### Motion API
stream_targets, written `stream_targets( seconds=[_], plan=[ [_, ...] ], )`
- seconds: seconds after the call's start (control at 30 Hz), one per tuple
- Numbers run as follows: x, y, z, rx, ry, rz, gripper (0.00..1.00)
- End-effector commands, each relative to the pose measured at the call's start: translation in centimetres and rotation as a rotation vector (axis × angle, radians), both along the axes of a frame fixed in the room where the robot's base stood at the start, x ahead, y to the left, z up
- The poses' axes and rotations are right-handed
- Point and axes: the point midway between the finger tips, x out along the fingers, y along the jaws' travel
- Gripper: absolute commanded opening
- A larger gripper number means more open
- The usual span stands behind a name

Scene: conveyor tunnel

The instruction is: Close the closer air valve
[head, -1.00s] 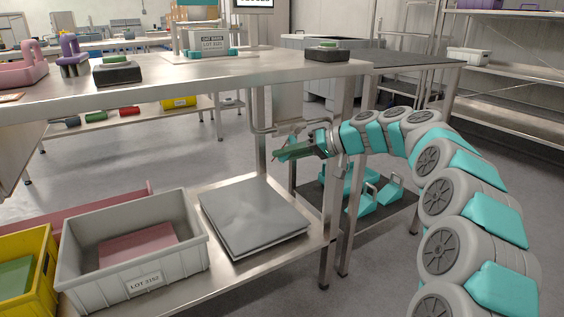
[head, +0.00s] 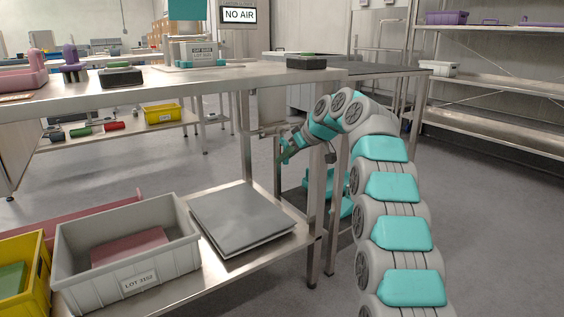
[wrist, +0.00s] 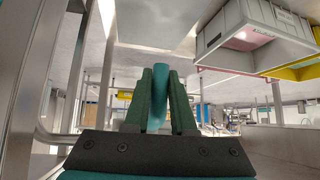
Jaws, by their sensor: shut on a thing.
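My gripper (head: 285,154) is under the near workbench, beside its right-hand leg and close to a thin metal pipe (head: 262,131). In the wrist view my gripper (wrist: 160,72) has its two green fingers closed on a teal bar, which looks like the valve handle (wrist: 158,98). The handle stands upright between the fingers in that view. The valve body is hidden or too small to make out. In the head view the fingers cover most of the handle. A sign (head: 238,15) above the bench reads "NO AIR".
A grey crate (head: 66,250) labelled LOT 3152 and a flat grey plate (head: 240,218) lie on the lower shelf, with a yellow bin (head: 42,270) at left. Bench legs (head: 318,205) stand close to my arm. The floor at right is clear.

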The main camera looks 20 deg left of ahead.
Motion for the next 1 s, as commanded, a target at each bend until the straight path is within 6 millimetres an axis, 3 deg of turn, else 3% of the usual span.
stream_targets(
  seconds=[0.63,0.67,0.9,1.0],
  plan=[
    [0.49,-0.30,-0.14,-0.034,-0.035,-0.001,0.00],
    [0.49,-0.30,-0.14,-0.033,-0.037,-0.001,0.26],
    [0.46,-0.25,-0.08,-0.032,-0.036,-0.001,0.53],
    [0.47,-0.24,-0.07,-0.032,-0.036,-0.001,0.53]
  ],
)
